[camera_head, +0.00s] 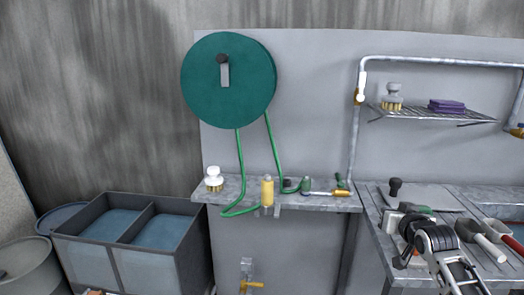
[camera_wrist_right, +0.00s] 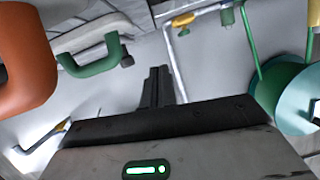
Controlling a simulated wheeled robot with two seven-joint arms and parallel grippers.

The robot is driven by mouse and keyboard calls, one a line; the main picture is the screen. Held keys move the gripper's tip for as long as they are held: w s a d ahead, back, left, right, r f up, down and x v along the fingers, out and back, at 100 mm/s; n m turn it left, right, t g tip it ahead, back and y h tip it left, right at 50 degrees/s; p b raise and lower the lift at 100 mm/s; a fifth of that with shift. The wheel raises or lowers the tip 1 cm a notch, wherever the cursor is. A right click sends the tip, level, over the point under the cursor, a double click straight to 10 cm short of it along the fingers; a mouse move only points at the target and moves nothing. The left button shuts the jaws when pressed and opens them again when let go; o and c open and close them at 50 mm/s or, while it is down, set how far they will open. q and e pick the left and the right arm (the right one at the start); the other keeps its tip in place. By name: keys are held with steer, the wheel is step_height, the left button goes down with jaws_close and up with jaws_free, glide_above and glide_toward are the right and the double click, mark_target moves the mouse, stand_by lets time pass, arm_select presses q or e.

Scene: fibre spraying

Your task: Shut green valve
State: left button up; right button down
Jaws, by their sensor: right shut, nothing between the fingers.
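A small green handle-like part (camera_head: 341,181), which may be the green valve, sits at the right end of the wall shelf beside a brass-coloured fitting (camera_head: 341,193). In the right wrist view, a small green part (camera_wrist_right: 226,16) shows at the top beside a yellow fitting (camera_wrist_right: 183,20) on a pale pipe. I cannot tell how the valve is turned. My right gripper (camera_head: 404,258) is at the lower right, over the cluttered bench and apart from the shelf. In the wrist view its dark fingers (camera_wrist_right: 158,85) are together and empty. My left gripper is out of view.
A green hose reel (camera_head: 228,85) hangs on the wall, its hose looping to the shelf (camera_head: 330,204). A wire rack (camera_head: 430,115) is above the bench. Grey bins (camera_head: 185,265) stand left.

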step_height(320, 180, up, 4)
steer(key=d+n+t+h, duration=0.2)
steer(key=n, duration=0.2)
steer(key=s+a+f+n+g+y, duration=0.1)
steer(key=s+a+f+g+y, duration=0.1)
steer(key=s+a+f, duration=0.55)
steer(key=s+a+f+g+y, duration=0.15)
steer(key=s+a+f, duration=0.25)
steer(key=s+f, duration=0.6)
steer(key=s+a+f+g+y, duration=0.1)
steer(key=s+a+f, duration=0.3)
steer(key=s, duration=0.6)
steer(key=s+a+f+g+y, duration=0.1)
steer(key=s+a+f, duration=0.2)
steer(key=s, duration=0.7)
steer(key=shift+a+f+m+g, duration=0.35)
steer(key=shift+a+f+m, duration=0.05)
steer(key=shift+a, duration=0.7)
